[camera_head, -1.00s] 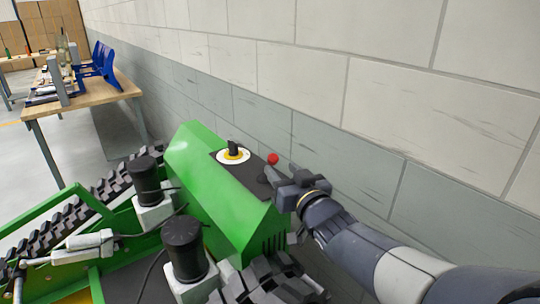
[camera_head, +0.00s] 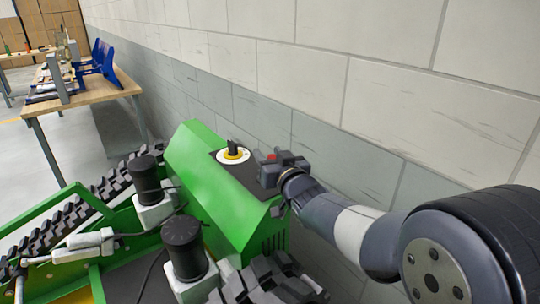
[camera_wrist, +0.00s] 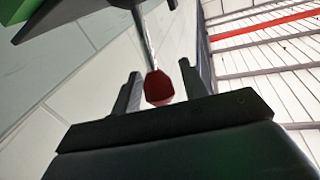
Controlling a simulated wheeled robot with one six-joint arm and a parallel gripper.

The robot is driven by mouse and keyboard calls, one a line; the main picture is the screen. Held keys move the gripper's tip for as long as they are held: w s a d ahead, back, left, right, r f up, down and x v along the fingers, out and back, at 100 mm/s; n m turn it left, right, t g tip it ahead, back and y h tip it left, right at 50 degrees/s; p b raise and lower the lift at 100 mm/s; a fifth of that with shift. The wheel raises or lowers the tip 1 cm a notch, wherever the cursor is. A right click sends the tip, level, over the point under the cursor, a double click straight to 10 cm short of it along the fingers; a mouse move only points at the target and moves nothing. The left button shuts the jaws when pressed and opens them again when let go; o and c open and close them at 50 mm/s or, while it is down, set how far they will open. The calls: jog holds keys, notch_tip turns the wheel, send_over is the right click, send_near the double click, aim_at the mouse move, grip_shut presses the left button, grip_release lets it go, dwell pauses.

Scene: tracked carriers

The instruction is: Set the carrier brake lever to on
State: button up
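The brake lever has a red knob (camera_head: 271,157) at its tip and stands on the black panel on top of the green carrier (camera_head: 210,190). In the wrist view the red knob (camera_wrist: 159,88) and its thin metal rod (camera_wrist: 143,35) show between my two fingers. My gripper (camera_head: 268,168) is at the lever. In the wrist view my gripper (camera_wrist: 160,90) is open, with a gap on both sides of the knob. The lever's base is hidden behind my gripper in the head view.
A black rotary switch on a yellow and white disc (camera_head: 233,155) sits left of the lever on the same panel. A block wall (camera_head: 330,140) runs close behind the carrier. Black cylinders (camera_head: 183,235) and tracks are in front. A wooden workbench (camera_head: 100,92) stands back left.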

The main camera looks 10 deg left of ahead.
grip_shut()
jog(key=shift+r, duration=0.1)
dwell(0.4)
